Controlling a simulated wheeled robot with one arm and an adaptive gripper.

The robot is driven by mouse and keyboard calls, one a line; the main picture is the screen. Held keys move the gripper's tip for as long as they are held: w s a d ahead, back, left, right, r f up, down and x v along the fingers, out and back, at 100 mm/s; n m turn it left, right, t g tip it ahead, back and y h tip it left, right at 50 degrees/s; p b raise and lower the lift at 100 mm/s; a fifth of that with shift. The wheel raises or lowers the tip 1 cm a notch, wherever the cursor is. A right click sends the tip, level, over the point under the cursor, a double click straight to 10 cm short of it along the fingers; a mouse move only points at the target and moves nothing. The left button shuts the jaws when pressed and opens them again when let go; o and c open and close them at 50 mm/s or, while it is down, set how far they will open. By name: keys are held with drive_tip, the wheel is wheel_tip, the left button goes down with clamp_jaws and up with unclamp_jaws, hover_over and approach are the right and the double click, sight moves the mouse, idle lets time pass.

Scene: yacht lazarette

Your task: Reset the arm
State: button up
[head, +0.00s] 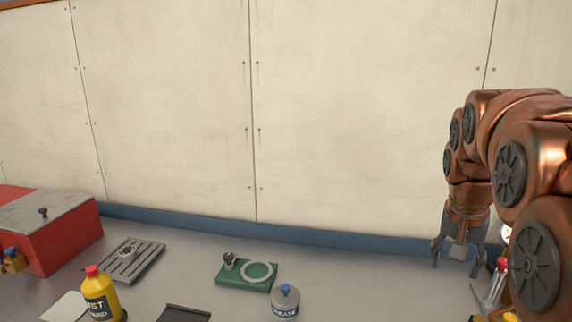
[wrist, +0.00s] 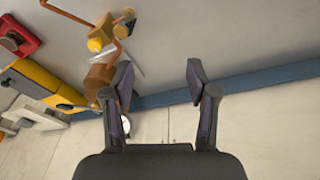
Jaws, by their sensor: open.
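My copper-coloured arm comes in from the right side of the head view and bends down. My gripper (head: 459,256) hangs at its end with the fingers pointing down, near the wall at the right. In the wrist view the two dark fingers of my gripper (wrist: 160,85) are spread apart with nothing between them. Its fingers look clear of the objects around it, though how high it is above the grey surface is hard to tell.
On the grey surface (head: 235,299) stand a red box (head: 72,243), a yellow bottle (head: 101,298), a grey slotted plate (head: 134,262), a green base with a ring (head: 247,283) and a grease pot (head: 286,303). Tools (head: 492,289) lie beside my arm. A cream wall (head: 350,120) closes the back.

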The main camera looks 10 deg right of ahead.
drive_tip(key=s+a+f+n+g+y+p, duration=0.1)
drive_tip(key=s+a+f+n, duration=0.3)
drive_tip(key=s+a, duration=0.5)
drive_tip(key=s+a+f+n+g+p, duration=0.2)
drive_tip(key=s+a+f+n+p, duration=0.2)
drive_tip(key=s+a, duration=0.6)
drive_tip(key=s+f, duration=0.1)
drive_tip(key=s, duration=0.2)
drive_tip(key=shift+y, duration=0.4)
drive_tip(key=shift+s, duration=0.1)
